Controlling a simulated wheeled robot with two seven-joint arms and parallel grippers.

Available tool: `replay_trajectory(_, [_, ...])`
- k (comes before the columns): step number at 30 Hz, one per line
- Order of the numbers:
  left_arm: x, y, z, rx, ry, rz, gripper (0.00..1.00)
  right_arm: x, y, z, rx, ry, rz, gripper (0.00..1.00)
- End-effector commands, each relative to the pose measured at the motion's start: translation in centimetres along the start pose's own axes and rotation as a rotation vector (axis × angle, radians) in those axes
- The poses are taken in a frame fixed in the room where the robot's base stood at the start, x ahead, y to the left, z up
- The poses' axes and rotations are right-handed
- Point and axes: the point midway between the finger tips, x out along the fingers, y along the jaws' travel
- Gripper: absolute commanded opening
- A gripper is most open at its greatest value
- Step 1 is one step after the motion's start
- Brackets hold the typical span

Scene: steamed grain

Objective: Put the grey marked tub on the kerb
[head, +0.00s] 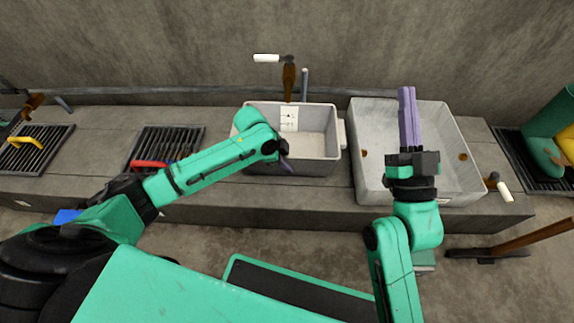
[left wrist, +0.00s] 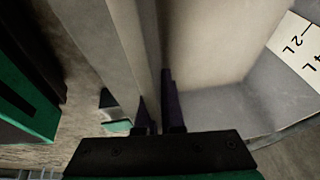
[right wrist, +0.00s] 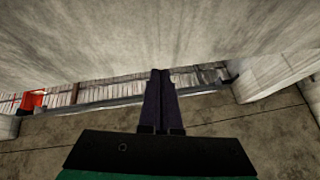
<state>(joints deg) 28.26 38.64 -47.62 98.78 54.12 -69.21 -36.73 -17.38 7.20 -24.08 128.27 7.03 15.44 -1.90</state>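The grey marked tub (head: 322,168) stands upright on the long concrete ledge, under a brown tap. A white label with marks (head: 289,118) is on its inner back wall and also shows in the left wrist view (left wrist: 298,45). My left gripper (head: 286,162) is at the tub's near wall, fingers pointing down. In the left wrist view my left gripper (left wrist: 158,110) has one finger each side of the thin wall, with only a narrow gap between them. My right gripper (head: 408,118) is shut and empty over the large pale basin. I cannot tell which surface is the kerb.
The large pale basin (head: 368,185) stands right of the tub. Floor grates with a red handle (head: 150,164) and yellow handle (head: 25,141) lie to the left. A green container (head: 552,125) stands at the far right. A long-handled tool (head: 520,240) is at lower right.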

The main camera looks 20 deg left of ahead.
Motion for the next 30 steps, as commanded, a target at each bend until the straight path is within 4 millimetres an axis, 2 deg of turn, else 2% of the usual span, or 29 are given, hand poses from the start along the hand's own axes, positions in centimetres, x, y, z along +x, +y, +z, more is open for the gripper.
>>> replay_trajectory(11, [0.1,-0.1,0.0,0.001,0.002,-0.003,0.0,0.2,0.0,-0.4,-0.003,0.011,-0.001,0.0])
replay_trajectory(12, [0.2,0.0,0.1,0.0,0.0,0.0,0.2,0.2,0.0,-0.4,-0.003,0.011,-0.001,0.0])
replay_trajectory(13, [0.2,0.0,0.1,0.0,0.0,0.0,0.32,0.2,0.0,-0.4,-0.003,0.011,-0.001,0.0])
replay_trajectory(14, [0.2,0.0,0.1,0.0,0.0,0.0,0.35,0.2,0.0,-0.4,-0.003,0.011,-0.001,0.0])
replay_trajectory(26, [-0.1,0.0,0.0,0.0,0.0,0.0,0.35,0.2,0.0,-0.3,-0.001,0.008,-0.001,0.0])
replay_trajectory(29, [-0.5,0.0,0.0,-0.001,0.0,0.0,0.35,0.1,0.0,0.2,0.007,-0.014,0.003,0.0])
replay_trajectory(30, [-0.7,0.0,0.0,-0.001,0.0,-0.001,0.35,-0.5,0.1,1.2,0.017,-0.048,0.009,0.0])
